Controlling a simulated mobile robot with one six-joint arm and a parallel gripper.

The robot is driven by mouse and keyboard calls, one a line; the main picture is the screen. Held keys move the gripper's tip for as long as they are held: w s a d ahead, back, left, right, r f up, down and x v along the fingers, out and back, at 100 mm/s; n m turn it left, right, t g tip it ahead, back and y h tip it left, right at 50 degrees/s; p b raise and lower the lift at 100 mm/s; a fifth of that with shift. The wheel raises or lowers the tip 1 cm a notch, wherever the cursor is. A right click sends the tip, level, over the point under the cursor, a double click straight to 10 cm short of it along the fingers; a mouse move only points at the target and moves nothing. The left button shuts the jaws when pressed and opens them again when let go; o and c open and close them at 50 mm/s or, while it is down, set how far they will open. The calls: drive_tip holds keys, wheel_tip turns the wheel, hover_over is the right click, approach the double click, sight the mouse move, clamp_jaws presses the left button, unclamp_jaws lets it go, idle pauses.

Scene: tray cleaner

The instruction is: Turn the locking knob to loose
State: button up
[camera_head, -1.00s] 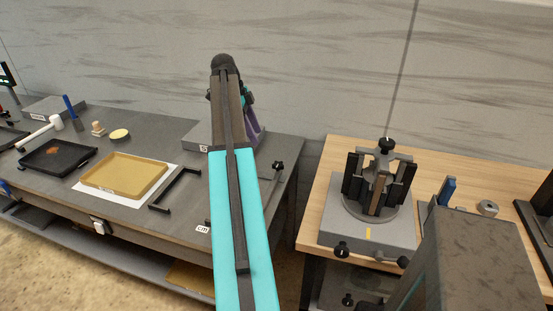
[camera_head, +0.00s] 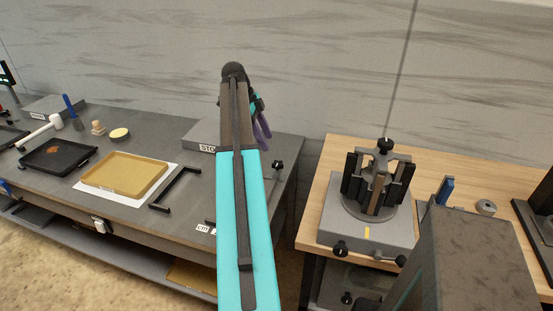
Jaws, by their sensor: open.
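On the wooden table at right, a grey fixture (camera_head: 340,233) carries a round clamp with upright black jaws around a brown piece. It has a black knob (camera_head: 386,144) on top, another black knob (camera_head: 341,248) at its front left and a dark handle (camera_head: 402,260) at its front right. A smaller black knob (camera_head: 277,166) stands at the right end of the dark bench. I cannot tell which is the locking knob or how it is set. My gripper (camera_head: 262,128), open, shows only as purple parts behind my arm, above the bench's back right. It appears apart from these knobs.
A yellow tray (camera_head: 152,189) on white paper and a black tray (camera_head: 45,168) lie on the bench. A black bracket (camera_head: 160,209) lies beside the yellow tray. A blue-handled item (camera_head: 446,190) and metal ring (camera_head: 486,207) are right of the fixture. A gap separates the tables.

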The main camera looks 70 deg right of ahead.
sight(278, 163)
drive_tip(key=shift+p+x, duration=1.25)
drive_tip(key=shift+x, duration=4)
drive_tip(key=shift+c, duration=0.2)
drive_tip(key=c, duration=1)
